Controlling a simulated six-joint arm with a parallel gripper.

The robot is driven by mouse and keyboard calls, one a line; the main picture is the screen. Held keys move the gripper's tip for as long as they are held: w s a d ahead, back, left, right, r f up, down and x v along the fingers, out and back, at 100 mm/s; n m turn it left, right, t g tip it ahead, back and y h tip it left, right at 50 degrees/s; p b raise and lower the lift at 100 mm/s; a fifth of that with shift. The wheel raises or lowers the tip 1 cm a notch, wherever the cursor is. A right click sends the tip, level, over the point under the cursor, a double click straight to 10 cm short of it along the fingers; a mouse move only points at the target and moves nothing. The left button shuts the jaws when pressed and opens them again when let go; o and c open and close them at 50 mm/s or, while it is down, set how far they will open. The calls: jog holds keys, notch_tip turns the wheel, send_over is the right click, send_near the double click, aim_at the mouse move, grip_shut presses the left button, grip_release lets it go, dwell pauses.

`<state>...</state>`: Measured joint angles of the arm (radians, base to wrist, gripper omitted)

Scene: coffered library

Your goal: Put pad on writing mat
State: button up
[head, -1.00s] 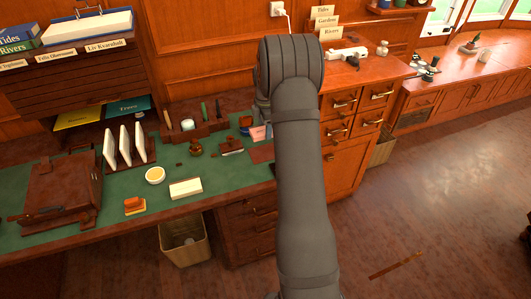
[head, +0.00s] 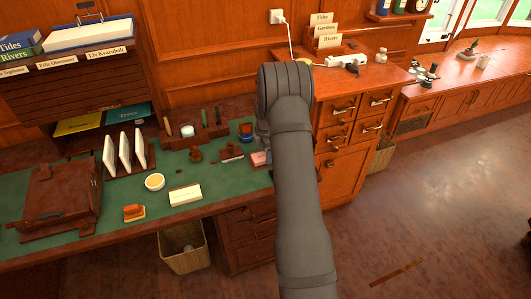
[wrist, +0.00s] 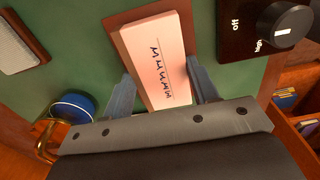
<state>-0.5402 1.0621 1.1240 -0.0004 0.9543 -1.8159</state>
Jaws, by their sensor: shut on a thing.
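The pad (wrist: 163,62) is a pale pink block with a row of dark blue scribbled marks on its face. My gripper (wrist: 160,70) is shut on it, one finger at each long side. The writing mat (wrist: 122,44) is a brown sheet showing as a narrow margin around the pad's left and far edges in the wrist view. The pad lies over it, roughly lined up; I cannot tell whether it touches. In the head view the pad (head: 260,158) shows beside my arm at the desk's right end, and my gripper is mostly hidden.
A black box with a knob (wrist: 284,24) is close right of the pad. A blue round pot (wrist: 75,108) is to the left. The green desk (head: 225,182) also holds a white block (head: 185,195), an orange-topped item (head: 134,212) and a brown case (head: 62,195).

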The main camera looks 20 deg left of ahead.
jog(key=o, duration=1)
jog(key=shift+f, duration=0.15)
jog(key=shift+o, duration=0.2)
notch_tip(320, 180, up, 12)
jog(key=shift+r, duration=0.2)
notch_tip(320, 180, down, 13)
jog(key=shift+r, duration=2.3)
